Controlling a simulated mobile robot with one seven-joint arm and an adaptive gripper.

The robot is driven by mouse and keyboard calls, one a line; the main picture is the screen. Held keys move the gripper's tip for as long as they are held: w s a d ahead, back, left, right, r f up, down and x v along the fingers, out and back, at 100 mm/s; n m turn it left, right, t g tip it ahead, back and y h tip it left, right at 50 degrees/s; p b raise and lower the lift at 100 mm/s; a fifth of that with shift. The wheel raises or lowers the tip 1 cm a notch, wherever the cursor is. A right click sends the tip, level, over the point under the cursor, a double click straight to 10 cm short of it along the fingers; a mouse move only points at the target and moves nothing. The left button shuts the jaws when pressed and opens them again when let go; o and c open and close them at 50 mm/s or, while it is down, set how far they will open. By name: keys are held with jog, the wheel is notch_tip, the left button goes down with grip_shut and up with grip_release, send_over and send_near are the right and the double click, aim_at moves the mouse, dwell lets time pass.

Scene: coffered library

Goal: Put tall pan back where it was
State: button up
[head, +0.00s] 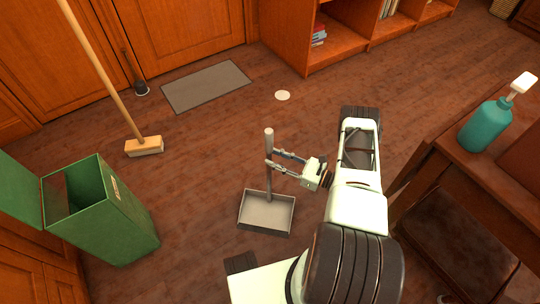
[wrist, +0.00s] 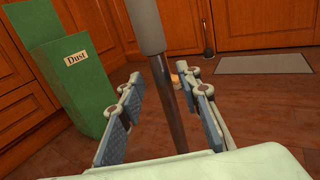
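The tall pan is a grey dustpan (head: 266,213) with a long upright handle (head: 268,180). Its tray looks to be on the wood floor left of my arm. The handle also stands upright in the wrist view (wrist: 172,80), with a lighter grey top part; the tray is out of that view. My gripper (head: 275,163) is at the upper part of the handle. In the wrist view my gripper's two fingers (wrist: 167,88) are apart on either side of the handle, with visible gaps, the handle being closer to the right finger.
A green dust bin (head: 120,215) with open lid stands at left. A broom (head: 144,146) leans behind it. A desk with a teal bottle (head: 485,126) is at right.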

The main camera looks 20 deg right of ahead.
jog(key=v, duration=0.5)
dwell(0.4)
